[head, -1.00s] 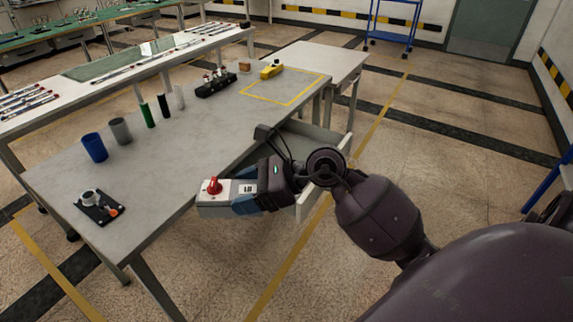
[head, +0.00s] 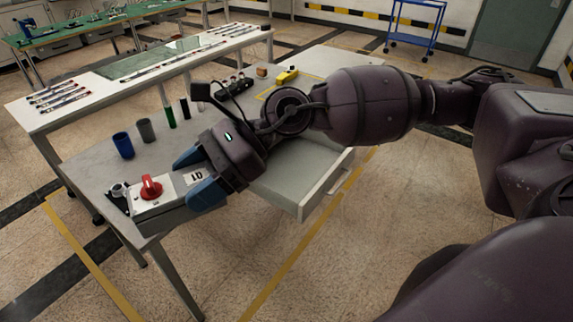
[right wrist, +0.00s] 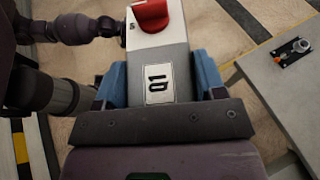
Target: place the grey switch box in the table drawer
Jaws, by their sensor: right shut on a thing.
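The grey switch box (head: 172,203) has a red rotary knob and a white label. It also shows in the right wrist view (right wrist: 158,52). My right gripper (head: 196,177) is shut on the box, its blue fingers on both sides. It holds the box over the near-left end of the grey table, with the knob end pointing away from the wrist. The table drawer (head: 326,186) is pulled out at the table's near side, to the right of the box. The visible part of its inside looks empty; my right arm hides its far part. My left gripper is not in view.
A blue cup (head: 123,145), a grey cup (head: 146,130) and a green cylinder (head: 170,117) stand on the table. A black plate with a small fitting (head: 117,190) is partly hidden behind the box. A yellow object (head: 287,75) lies near the yellow-taped area.

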